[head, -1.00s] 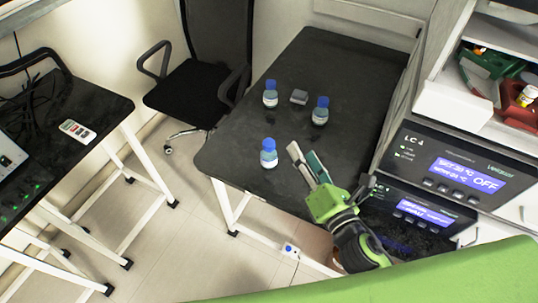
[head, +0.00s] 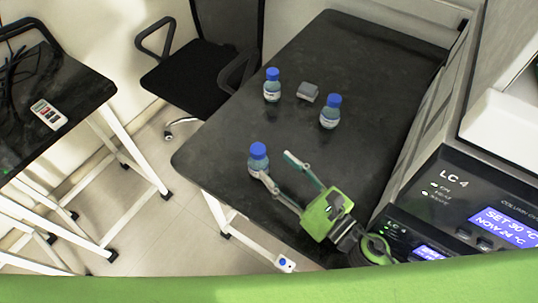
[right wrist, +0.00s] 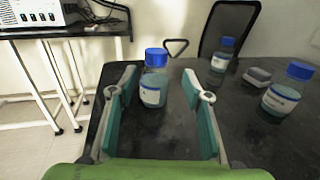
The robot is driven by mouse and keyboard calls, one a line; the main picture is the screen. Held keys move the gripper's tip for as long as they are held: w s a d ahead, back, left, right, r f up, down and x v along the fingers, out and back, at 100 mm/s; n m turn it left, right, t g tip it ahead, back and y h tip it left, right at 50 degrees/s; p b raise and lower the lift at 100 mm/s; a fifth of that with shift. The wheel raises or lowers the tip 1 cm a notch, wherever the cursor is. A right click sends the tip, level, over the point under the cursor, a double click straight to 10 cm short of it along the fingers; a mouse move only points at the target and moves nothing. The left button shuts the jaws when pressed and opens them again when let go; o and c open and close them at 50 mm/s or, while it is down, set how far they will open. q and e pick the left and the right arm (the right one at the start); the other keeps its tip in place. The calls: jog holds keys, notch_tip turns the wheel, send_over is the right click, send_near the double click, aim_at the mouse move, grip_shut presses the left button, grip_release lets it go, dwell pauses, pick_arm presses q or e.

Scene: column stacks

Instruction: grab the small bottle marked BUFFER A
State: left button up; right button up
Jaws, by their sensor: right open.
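Three small blue-capped bottles stand upright on the black table. The nearest bottle (head: 258,160) is at the table's left front edge. In the right wrist view this bottle (right wrist: 153,88) stands ahead, between the lines of the fingers; its white label is too small to read surely. My right gripper (head: 276,165) is open and empty, its fingers reaching toward that bottle; one fingertip overlaps its lower part in the head view, and contact cannot be told. The second bottle (head: 272,86) and third bottle (head: 330,112) stand farther back, labels unreadable. My left gripper is out of view.
A small grey block (head: 308,92) lies between the two back bottles. The LC 4 instrument (head: 455,195) stands close on the right of the arm. A black chair (head: 205,80) is beyond the table's left edge. The table's (head: 340,45) far part is clear.

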aim_at(263, 156)
jog(key=shift+w+a+r, duration=0.15)
jog(key=shift+w+a, duration=0.15)
jog(key=shift+a, duration=0.05)
jog(key=shift+w+a+r+p, duration=0.2)
jog(key=shift+w+a+p, duration=0.2)
jog(key=shift+a+p, duration=0.2)
jog(key=shift+w+a+r+p, duration=0.2)
jog(key=shift+w+a+p, duration=0.25)
jog(key=shift+a, duration=0.1)
jog(key=p+x, duration=0.1)
jog(key=x, duration=0.1)
jog(key=shift+w+f, duration=0.1)
jog(key=shift+w, duration=0.15)
jog(key=shift+w+a+f, duration=0.1)
jog(key=shift+w+a, duration=0.25)
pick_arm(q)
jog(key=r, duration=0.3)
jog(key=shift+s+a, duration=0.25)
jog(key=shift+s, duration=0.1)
pick_arm(e)
grip_shut()
